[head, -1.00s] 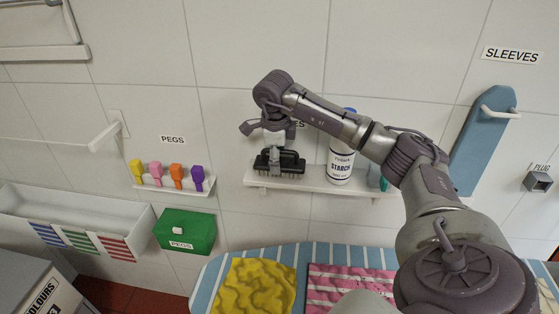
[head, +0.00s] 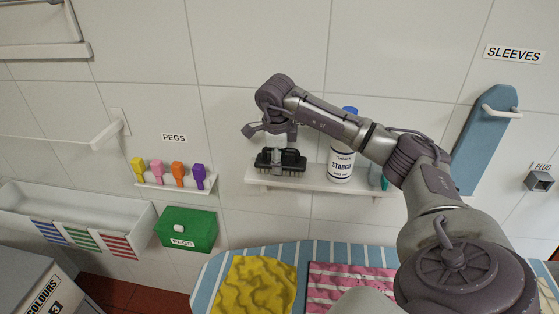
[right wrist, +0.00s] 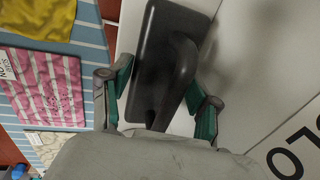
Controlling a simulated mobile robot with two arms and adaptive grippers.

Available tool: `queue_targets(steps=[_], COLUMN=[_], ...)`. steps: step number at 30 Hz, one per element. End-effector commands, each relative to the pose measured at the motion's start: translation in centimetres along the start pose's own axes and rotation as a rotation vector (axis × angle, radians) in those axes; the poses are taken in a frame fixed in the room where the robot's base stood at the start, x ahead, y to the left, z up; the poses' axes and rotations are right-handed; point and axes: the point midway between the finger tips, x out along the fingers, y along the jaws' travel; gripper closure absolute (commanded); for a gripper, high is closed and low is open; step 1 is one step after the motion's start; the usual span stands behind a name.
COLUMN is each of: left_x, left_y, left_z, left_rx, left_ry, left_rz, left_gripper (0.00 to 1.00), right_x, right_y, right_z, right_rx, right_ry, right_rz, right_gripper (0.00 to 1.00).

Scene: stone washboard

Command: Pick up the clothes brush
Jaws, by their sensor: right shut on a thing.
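The clothes brush (head: 264,160) is black with bristles facing down. In the head view it is at the left part of the small white wall shelf. My right gripper (head: 280,152) reaches down over it from above and is shut on it. In the right wrist view the brush (right wrist: 155,60) shows its dark back and raised handle between the green-padded fingers of my right gripper (right wrist: 163,92). I cannot tell whether the bristles touch the shelf. My left gripper is not in view.
The white shelf (head: 318,184) also holds a starch bottle (head: 341,160) right of the brush and a teal item (head: 376,176) partly behind my arm. Pegs (head: 178,174) and a green box (head: 186,229) are to the left. A striped ironing board (head: 303,256) lies below.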

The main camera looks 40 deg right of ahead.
Motion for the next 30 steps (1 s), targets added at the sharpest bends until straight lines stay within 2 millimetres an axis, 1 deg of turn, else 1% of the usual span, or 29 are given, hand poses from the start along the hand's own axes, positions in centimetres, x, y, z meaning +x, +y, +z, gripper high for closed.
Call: queue_targets(steps=[5, 11, 15, 17, 23, 24, 30], left_x=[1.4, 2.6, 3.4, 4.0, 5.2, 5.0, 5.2], left_y=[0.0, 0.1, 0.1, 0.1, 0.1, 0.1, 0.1], left_z=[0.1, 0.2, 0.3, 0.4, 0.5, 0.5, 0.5], left_rx=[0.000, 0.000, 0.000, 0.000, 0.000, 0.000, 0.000], left_ry=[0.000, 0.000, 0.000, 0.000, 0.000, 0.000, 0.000], left_rz=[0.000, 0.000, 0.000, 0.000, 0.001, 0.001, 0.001], left_gripper=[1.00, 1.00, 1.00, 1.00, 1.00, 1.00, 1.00], right_x=[-0.6, -4.2, -7.0, -6.8, -7.7, -8.3, -9.2], right_y=[0.2, -0.6, -1.1, 0.4, 4.8, 5.7, 10.7], right_z=[0.1, 0.1, 0.1, 0.1, 0.0, 0.0, 0.0], right_rx=[0.001, 0.001, 0.002, -0.005, -0.005, -0.005, -0.005], right_ry=[-0.003, -0.006, -0.005, -0.001, -0.001, -0.002, -0.002], right_rz=[-0.003, -0.004, -0.005, -0.002, -0.005, -0.007, -0.005], right_gripper=[0.77, 0.77, 0.77, 0.77, 0.77, 0.77, 0.77])
